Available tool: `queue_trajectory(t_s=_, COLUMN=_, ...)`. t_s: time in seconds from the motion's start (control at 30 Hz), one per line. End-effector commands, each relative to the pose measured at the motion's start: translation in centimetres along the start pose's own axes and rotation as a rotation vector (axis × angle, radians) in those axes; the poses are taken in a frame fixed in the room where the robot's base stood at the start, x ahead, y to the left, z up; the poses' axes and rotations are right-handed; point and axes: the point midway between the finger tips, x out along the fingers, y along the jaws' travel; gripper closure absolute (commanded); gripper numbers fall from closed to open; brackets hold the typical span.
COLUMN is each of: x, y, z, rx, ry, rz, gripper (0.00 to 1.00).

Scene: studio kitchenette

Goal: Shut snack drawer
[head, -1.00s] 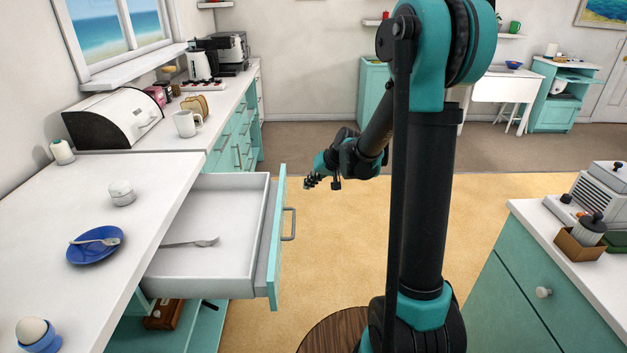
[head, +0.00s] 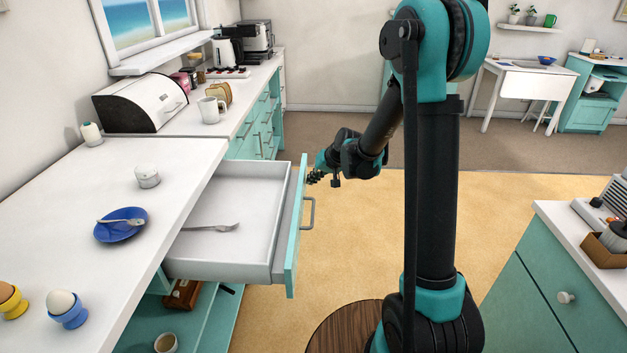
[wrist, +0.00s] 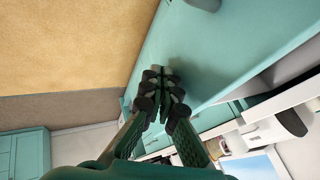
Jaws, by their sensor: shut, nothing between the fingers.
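The snack drawer (head: 262,166) is pulled far out from under the left counter. Its white tray holds a fork (head: 212,228), and its teal front (head: 296,240) carries a grey bar handle (head: 312,213). My gripper (head: 313,178) is shut and empty. In the head view it is just right of the upper end of the drawer front, above the handle. In the wrist view the shut fingertips (wrist: 164,72) point at a teal front (wrist: 215,55), very close to it. I cannot tell whether they touch it.
The counter (head: 70,190) bears a blue plate (head: 120,226), a white jar (head: 148,177) and egg cups. Below the drawer is an open shelf with a cup (head: 165,343). Another teal unit (head: 545,275) stands at right. Open floor lies beyond the drawer.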

Motion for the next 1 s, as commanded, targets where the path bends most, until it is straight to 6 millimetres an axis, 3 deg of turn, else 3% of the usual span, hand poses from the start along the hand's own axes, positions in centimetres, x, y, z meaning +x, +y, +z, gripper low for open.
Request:
queue_trajectory(t_s=0.17, x=0.2, y=-0.4, z=0.0, rx=-0.001, ry=0.000, rz=-0.001, gripper=1.00)
queue_trajectory(t_s=0.37, x=1.4, y=-2.6, z=0.0, rx=-0.004, ry=-0.001, rz=-0.002, gripper=1.00)
queue_trajectory(t_s=1.0, x=9.4, y=-17.7, z=0.1, rx=-0.005, ry=-0.001, rz=-0.003, gripper=1.00)
